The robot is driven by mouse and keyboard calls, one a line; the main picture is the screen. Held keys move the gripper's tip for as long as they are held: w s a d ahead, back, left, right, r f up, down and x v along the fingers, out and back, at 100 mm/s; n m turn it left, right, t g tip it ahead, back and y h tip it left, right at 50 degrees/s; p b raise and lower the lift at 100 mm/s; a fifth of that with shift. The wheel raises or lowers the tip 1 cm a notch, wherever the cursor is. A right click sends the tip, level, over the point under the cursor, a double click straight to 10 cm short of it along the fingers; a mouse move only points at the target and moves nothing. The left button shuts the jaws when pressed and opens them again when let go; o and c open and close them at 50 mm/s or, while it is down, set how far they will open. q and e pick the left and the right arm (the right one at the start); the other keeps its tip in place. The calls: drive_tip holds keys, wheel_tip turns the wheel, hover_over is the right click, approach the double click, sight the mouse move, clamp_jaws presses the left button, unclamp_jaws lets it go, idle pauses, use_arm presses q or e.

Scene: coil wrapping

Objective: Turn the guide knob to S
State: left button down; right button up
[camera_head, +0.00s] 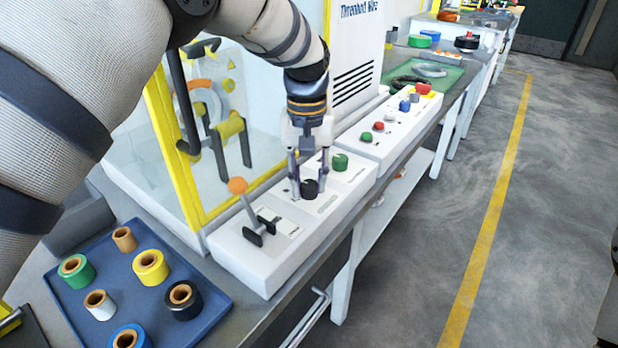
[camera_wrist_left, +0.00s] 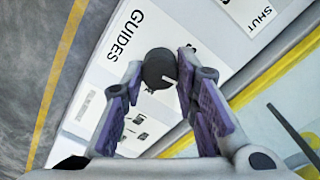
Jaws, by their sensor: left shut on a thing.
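The black guide knob (camera_head: 309,189) sits on the white console, below my left gripper (camera_head: 308,182). In the left wrist view the knob (camera_wrist_left: 158,69) is between the two fingertips of the left gripper (camera_wrist_left: 160,72), which is shut on its sides. A short white mark on the knob points toward the lower right of that view. The word GUIDES (camera_wrist_left: 124,36) is printed beside the knob. The fingers hide part of the printing around it, and I cannot read an S there. My right gripper is not in view.
A green button (camera_head: 340,162) is just right of the knob. A lever with an orange ball (camera_head: 238,186) stands left of it. A yellow-framed clear guard (camera_head: 185,150) rises behind. A blue tray (camera_head: 215,312) with several tape rolls lies at the lower left.

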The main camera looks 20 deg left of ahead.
sight(307, 184)
use_arm(q)
drive_tip(key=n, duration=1.2)
drive_tip(key=shift+s+a+n, duration=0.1)
drive_tip(key=shift+s+n, duration=0.05)
drive_tip(key=shift+n, duration=0.15)
idle(0.5)
drive_tip(key=c, duration=1.2)
unclamp_jaws()
drive_tip(key=shift+c, duration=0.2)
drive_tip(key=shift+r, duration=0.1)
wheel_tip(307, 184, up, 12)
drive_tip(key=shift+s, duration=0.1)
